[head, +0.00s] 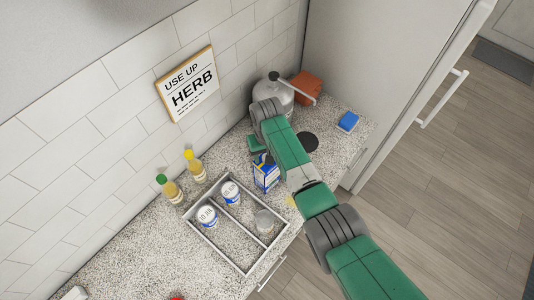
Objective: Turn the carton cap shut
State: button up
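The blue and white carton (266,175) stands on the speckled counter at the upper right end of the divided tray, partly covered by my arm. Its cap cannot be made out; it is hidden by my arm and hand. My green arm comes in from the lower right and bends down over the carton. My gripper (258,153) is at the carton's top, small and mostly hidden. I cannot tell whether its fingers are open or shut, or whether they touch the cap.
A divided tray (217,246) holds two white and blue tubs (230,191) and a clear jar (264,221). Two yellow bottles (195,166) stand by the wall. A metal canister (275,91), orange block (307,87), black disc (308,141) and blue sponge (348,121) lie behind my arm.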

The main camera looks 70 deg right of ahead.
notch_tip(320, 180, up, 8)
jog(key=shift+f, duration=0.15)
dwell(0.6)
